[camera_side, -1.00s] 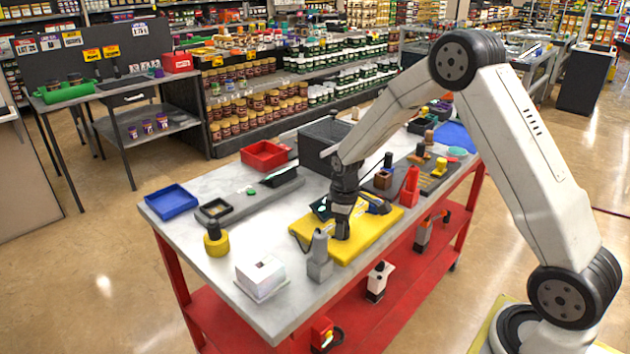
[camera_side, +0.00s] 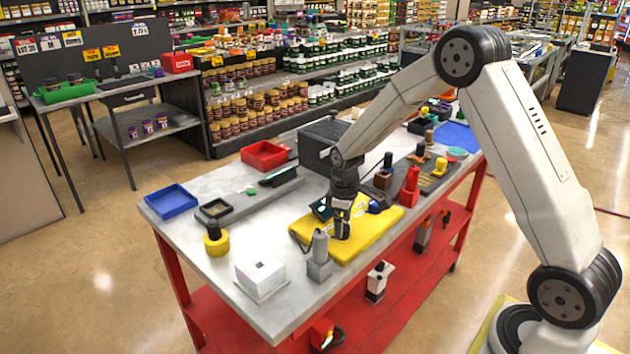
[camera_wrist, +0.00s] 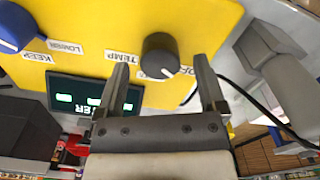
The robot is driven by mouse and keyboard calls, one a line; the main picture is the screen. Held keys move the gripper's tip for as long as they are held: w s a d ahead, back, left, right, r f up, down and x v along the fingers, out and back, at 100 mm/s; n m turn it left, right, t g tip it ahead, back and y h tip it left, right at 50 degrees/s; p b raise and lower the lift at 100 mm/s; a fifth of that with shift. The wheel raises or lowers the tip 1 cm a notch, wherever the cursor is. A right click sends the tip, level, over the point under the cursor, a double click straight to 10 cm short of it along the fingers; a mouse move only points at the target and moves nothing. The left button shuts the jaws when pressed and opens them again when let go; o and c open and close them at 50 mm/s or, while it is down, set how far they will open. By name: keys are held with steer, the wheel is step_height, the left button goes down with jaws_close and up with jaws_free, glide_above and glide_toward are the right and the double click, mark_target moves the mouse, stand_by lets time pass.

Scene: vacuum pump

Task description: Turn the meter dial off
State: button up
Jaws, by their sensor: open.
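A yellow meter panel (camera_side: 375,236) lies on the table, and it fills the upper part of the wrist view (camera_wrist: 100,35). A black round dial (camera_wrist: 160,55) with a white pointer mark sits on it. The pointer faces the lower right, near a label that is partly hidden. A "TEMP" label (camera_wrist: 123,60) is left of the dial. My gripper (camera_wrist: 161,64) is open, one finger on each side of the dial, with visible gaps. In the side view my gripper (camera_side: 341,230) points down at the panel and hides the dial.
A blue knob (camera_wrist: 14,27) and a dark display (camera_wrist: 95,97) with green readouts share the panel. A grey fixture (camera_side: 319,262) stands close in front of the panel. A red bottle-like object (camera_side: 410,187) stands behind it. A white box (camera_side: 261,277) is at the front left.

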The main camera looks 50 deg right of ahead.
steer(key=shift+r, duration=3.3)
steer(key=s+a+m+t, duration=0.1)
steer(key=s+a, duration=0.3)
steer(key=s, duration=0.4)
steer(key=s+a+m+t, duration=0.1)
steer(key=s+a+m, duration=0.2)
steer(key=s+a, duration=0.2)
steer(key=s, duration=0.3)
steer(key=shift+s+a+f+t, duration=0.2)
steer(key=shift+a+f+t, duration=0.05)
steer(key=shift+t, duration=0.05)
